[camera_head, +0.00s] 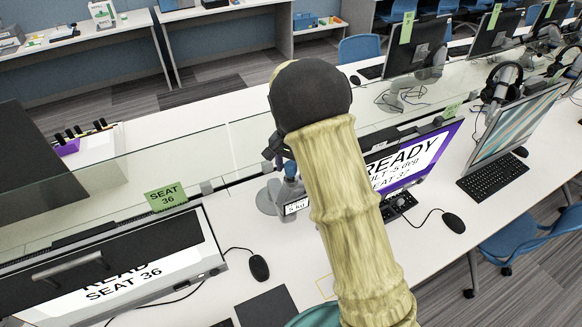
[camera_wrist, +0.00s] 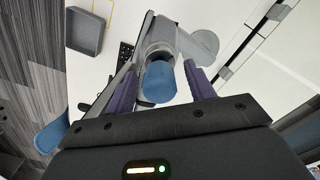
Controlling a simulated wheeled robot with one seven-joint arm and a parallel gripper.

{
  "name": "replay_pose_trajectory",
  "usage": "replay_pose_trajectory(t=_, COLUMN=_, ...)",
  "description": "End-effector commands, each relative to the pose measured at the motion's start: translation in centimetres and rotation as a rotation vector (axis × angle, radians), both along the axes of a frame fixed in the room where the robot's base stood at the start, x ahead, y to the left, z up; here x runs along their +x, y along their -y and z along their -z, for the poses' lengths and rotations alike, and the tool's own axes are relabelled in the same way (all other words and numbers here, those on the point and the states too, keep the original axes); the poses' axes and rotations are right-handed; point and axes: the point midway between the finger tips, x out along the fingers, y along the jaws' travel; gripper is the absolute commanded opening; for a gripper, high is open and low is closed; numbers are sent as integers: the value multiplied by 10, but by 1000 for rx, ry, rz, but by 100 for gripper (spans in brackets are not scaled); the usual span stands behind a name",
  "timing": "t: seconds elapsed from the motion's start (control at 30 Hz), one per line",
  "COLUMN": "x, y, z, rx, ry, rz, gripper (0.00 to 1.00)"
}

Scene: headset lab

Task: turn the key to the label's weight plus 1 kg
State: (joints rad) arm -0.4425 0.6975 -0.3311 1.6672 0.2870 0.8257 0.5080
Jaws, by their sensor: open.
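A blue key (camera_wrist: 160,82) sits on a grey monitor-arm joint (camera_wrist: 160,42) in the wrist view. It also shows in the head view (camera_head: 290,170), just below my gripper. My gripper (camera_wrist: 162,72) is open, its purple fingers on either side of the key with visible gaps. In the head view my gripper (camera_head: 275,153) is mostly hidden behind my own arm. A white label (camera_head: 296,206) below the key reads what looks like "5 kg"; its upper part is too small to read. I cannot make out any scale or pointer on the key.
A purple-edged monitor (camera_head: 415,160) reading "READY" stands right of the key, partly behind my arm. A Seat 36 monitor (camera_head: 125,270) stands at lower left. A glass divider (camera_head: 170,165) runs along the white desk (camera_head: 225,235). Mice and cables lie on the desk.

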Motion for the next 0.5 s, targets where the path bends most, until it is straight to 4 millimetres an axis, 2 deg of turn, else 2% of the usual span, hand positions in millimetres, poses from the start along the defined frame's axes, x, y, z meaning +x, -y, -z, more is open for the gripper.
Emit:
replay_pose_trajectory(t=0.17, x=-1, y=0, z=11, rx=0, ry=-1, rz=0, gripper=54)
replay_pose_trajectory(t=0.4, x=0, y=0, z=13, rx=1, ry=0, rz=0, gripper=54)
replay_pose_trajectory(t=0.43, x=0, y=0, z=12, rx=1, ry=0, rz=0, gripper=52)
replay_pose_trajectory(t=0.5, x=0, y=0, z=12, rx=1, ry=0, rz=0, gripper=38)
